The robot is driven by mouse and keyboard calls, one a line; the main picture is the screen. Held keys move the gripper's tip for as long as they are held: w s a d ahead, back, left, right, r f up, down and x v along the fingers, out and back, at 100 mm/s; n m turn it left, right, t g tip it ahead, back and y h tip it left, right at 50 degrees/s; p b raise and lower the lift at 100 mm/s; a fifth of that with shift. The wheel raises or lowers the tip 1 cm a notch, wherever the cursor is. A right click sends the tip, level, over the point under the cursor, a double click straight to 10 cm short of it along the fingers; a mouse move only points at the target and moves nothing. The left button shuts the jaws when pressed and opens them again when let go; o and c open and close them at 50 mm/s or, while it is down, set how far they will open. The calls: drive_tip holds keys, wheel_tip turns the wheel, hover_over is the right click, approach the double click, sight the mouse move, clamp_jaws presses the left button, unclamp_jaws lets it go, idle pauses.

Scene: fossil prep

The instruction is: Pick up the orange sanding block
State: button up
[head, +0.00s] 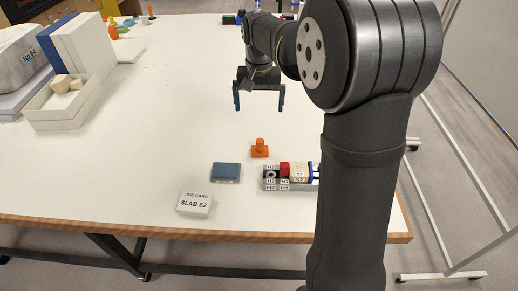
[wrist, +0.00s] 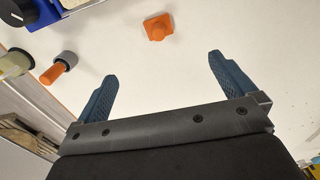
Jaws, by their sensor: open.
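The orange sanding block (head: 260,149) stands on the white table in the head view, with a wide base and a knob on top. It also shows in the wrist view (wrist: 158,28), ahead of the fingers and roughly between their lines. My gripper (head: 259,103) is above the table, farther back than the block and apart from it. Its two blue fingers are spread wide with nothing between them, as the wrist view (wrist: 165,75) also shows.
Right of the block is a rack (head: 271,186) with labelled slots and a red item. A blue-grey box (head: 226,172) and a job card reading SLAB S2 (head: 194,203) lie nearer the front edge. A white tray (head: 48,119) with pale lumps is at left. The table's middle is clear.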

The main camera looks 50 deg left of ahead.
drive_tip(key=shift+r, duration=0.45)
drive_tip(key=c, duration=1.1)
drive_tip(key=n, duration=0.9)
approach(260, 140)
wheel_tip(260, 140, down, 5)
drive_tip(key=shift+s+a+f, duration=0.1)
drive_tip(key=shift+s+f, duration=0.05)
drive_tip(key=shift+f, duration=2.75)
